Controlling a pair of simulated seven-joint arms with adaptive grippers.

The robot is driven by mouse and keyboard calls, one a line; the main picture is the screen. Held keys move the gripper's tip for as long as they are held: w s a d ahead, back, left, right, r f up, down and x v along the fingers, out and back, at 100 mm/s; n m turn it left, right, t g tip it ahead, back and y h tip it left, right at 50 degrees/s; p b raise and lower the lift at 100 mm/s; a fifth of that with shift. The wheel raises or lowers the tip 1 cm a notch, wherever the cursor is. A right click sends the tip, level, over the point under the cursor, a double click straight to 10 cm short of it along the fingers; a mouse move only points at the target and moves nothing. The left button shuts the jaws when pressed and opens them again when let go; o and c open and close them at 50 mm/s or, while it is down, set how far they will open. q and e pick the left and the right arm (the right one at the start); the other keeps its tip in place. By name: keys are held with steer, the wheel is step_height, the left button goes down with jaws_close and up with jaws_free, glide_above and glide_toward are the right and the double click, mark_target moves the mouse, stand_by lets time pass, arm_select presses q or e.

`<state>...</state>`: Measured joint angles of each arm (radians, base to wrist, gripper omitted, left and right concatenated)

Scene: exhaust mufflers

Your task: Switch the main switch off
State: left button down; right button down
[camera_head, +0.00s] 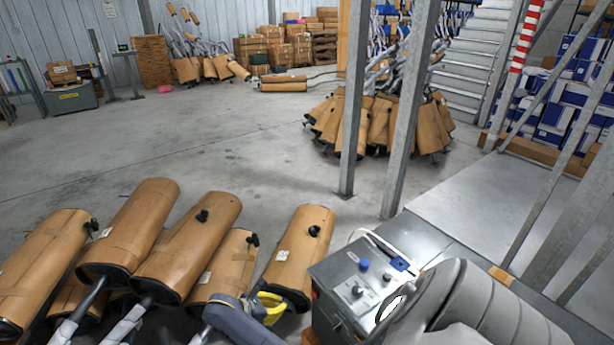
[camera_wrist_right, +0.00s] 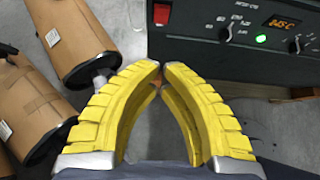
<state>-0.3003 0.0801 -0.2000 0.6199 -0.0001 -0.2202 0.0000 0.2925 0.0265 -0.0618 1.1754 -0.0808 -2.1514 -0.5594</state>
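The main switch appears to be the red rocker switch (camera_wrist_right: 161,14) on the dark front panel of a control box, at the top of the right wrist view. Whether it is on or off cannot be read from it. The panel (camera_wrist_right: 205,75) also carries black knobs, a lit green light and an orange display. In the head view the grey control box (camera_head: 336,273) stands at the lower right. My right gripper (camera_wrist_right: 163,67) has yellow fingers, shut and empty, with tips close together below the switch and apart from it. It also shows in the head view (camera_head: 272,304), left of the box.
Steel posts (camera_head: 400,130) rise behind the box. A further muffler pile (camera_head: 380,125) stands behind them. The concrete floor (camera_head: 220,135) in the middle is clear.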

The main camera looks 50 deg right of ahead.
steer(key=shift+d, duration=0.1)
glide_toward(314, 294)
steer(key=d+f, duration=0.4)
steer(key=f, duration=0.2)
steer(key=shift+s+d+f, duration=0.35)
steer(key=shift+s, duration=0.15)
